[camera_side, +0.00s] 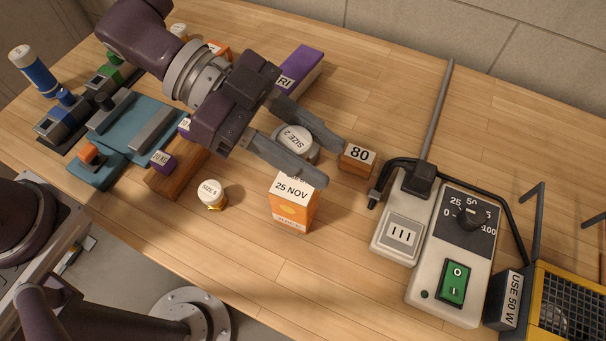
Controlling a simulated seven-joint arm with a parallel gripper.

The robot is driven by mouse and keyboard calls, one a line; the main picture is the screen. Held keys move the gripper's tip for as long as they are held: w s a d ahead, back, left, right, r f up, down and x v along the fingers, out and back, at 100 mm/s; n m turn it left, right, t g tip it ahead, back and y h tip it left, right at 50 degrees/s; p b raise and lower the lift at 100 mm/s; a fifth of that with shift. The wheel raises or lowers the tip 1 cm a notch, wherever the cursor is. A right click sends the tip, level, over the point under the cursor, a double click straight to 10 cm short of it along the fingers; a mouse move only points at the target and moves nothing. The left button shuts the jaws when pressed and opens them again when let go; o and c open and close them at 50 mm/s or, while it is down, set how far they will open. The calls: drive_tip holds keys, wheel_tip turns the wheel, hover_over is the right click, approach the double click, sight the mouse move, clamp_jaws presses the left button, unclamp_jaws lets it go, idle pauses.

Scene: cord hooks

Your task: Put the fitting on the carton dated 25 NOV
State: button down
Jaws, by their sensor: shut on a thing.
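The carton dated 25 NOV (293,208) stands upright on the bench, orange with a white upper part; a finger of my gripper hides part of its top edge. My gripper (303,152) is shut on a round fitting with a white top marked SIZE 2 (296,137). The fitting sits between the two grey fingers, just behind the carton in the picture; its lower part is mostly hidden by the near finger. I cannot tell its height above the bench. Another small round fitting (211,194), white-topped with a brass-coloured base, stands on the bench left of the carton.
A brown block marked 80 (356,160) stands right of the fingertips. A control box with dial and green switch (453,260) and a black cable lie further right. A purple box (301,69) lies behind, a teal fixture (130,135) left. Bench front of the carton is clear.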

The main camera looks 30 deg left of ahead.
sight(312, 192)
wheel_tip(312, 192, down, 6)
drive_tip(key=shift+f, duration=0.15)
drive_tip(key=c, duration=0.9)
unclamp_jaws()
